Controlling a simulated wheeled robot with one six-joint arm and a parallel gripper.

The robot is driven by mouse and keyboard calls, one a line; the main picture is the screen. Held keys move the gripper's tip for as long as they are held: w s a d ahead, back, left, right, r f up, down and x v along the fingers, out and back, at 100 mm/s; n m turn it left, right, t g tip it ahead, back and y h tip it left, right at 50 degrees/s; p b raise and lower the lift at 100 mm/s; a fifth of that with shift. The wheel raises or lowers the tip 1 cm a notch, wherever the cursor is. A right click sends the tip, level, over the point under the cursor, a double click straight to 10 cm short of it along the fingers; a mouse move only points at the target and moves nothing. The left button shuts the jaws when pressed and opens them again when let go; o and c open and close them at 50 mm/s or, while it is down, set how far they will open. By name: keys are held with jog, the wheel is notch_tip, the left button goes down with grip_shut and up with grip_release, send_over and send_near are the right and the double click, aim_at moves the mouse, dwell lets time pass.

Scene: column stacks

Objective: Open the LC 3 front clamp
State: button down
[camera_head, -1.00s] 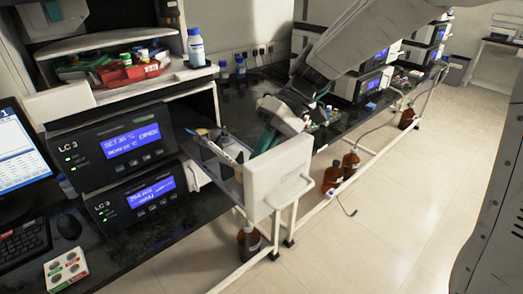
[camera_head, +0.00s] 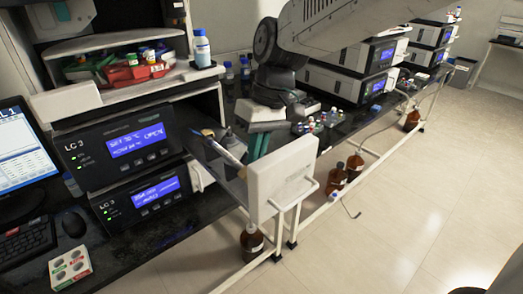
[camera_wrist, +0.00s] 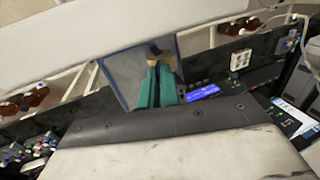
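The LC 3 unit (camera_head: 118,146) has a pulled-out grey tray (camera_head: 215,160) with a white front panel (camera_head: 283,180). In the tray lie a slim pale rod (camera_head: 226,153) and a dark upright part; I cannot make out which part is the front clamp.
A second LC 3 module (camera_head: 140,200) sits below. Bottles and a red tray (camera_head: 135,75) stand on top. Small vials (camera_head: 318,122) are on the black bench to the right. Brown bottles (camera_head: 252,241) stand below the tray.

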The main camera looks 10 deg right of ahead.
aim_at(245, 174)
jog(key=shift+s+a+r+t+h, duration=0.2)
jog(key=shift+s+a+t+h, duration=0.3)
jog(key=shift+a+t+h, duration=0.45)
jog(key=h, duration=0.1)
jog(key=t+h, duration=0.1)
jog(key=shift+s+a+f+h, duration=0.1)
jog(key=shift+s+a+h, duration=0.25)
jog(key=shift+s+a, duration=0.05)
jog(key=t+h, duration=0.1)
jog(key=s+a+t+h, duration=0.1)
jog(key=shift+a+f+h, duration=0.15)
jog(key=shift+f+h, duration=0.2)
jog(key=shift+h, duration=0.05)
jog(key=shift+s+a+f+t+h, duration=0.15)
jog(key=shift+a+f+t+h, duration=0.1)
jog(key=shift+t+h, duration=0.35)
jog(key=shift+s+a+f+t+h, duration=0.1)
jog(key=shift+a+f+t+h, duration=0.2)
jog(key=shift+h, duration=0.4)
jog(key=shift+d, duration=0.1)
jog(key=c, duration=1.6)
grip_release()
jog(key=shift+s, duration=0.1)
